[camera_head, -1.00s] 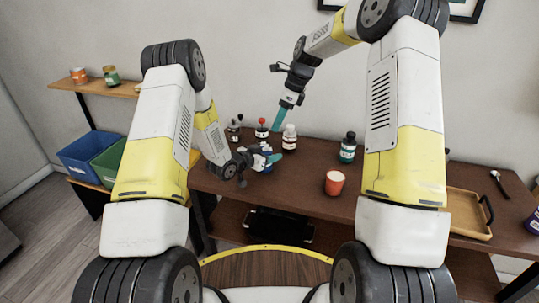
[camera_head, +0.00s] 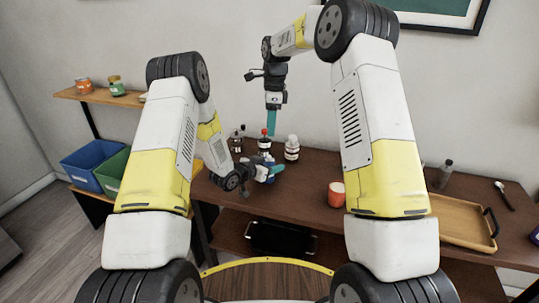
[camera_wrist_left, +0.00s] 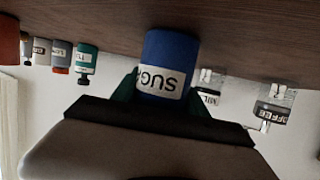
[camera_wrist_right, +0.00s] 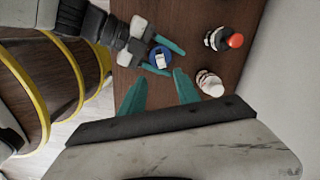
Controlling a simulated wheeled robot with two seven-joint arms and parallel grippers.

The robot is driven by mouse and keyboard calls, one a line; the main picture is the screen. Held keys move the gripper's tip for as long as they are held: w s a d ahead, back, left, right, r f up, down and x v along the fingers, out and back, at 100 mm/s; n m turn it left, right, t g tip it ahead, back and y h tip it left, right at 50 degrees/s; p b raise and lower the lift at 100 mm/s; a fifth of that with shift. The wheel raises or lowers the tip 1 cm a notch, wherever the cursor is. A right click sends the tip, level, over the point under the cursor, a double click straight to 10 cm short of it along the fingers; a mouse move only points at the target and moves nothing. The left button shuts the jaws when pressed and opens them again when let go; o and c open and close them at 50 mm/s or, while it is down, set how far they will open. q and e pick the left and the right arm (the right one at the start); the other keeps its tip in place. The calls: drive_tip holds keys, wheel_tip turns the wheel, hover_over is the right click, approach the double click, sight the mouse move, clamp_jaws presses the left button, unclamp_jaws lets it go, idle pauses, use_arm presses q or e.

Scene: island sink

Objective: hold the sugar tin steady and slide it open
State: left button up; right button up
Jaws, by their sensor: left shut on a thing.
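The sugar tin (camera_wrist_left: 168,60) is blue with a white label and appears upside down in the left wrist view. My left gripper (camera_wrist_left: 160,88) is shut on it, one teal finger on each side, with the tin standing on the brown table. In the head view the left gripper (camera_head: 268,173) mostly hides the tin. The right wrist view shows the tin from above as a blue ring (camera_wrist_right: 153,54) with a pale middle. My right gripper (camera_wrist_right: 158,88) is open and empty; in the head view it (camera_head: 271,120) points down above and behind the tin.
A red-topped bottle (camera_head: 264,143) and a white bottle (camera_head: 291,150) stand close behind the tin. A wooden tray (camera_head: 455,238) lies at the far right. Bare tabletop (camera_head: 300,188) lies between tin and cup.

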sight(269, 156)
drive_tip(key=shift+h, duration=0.4)
drive_tip(key=f, duration=1.1)
drive_tip(key=shift+a+f, duration=0.15)
drive_tip(key=shift+a, duration=0.15)
clamp_jaws()
drive_tip(key=shift+w, duration=0.1)
idle(0.5)
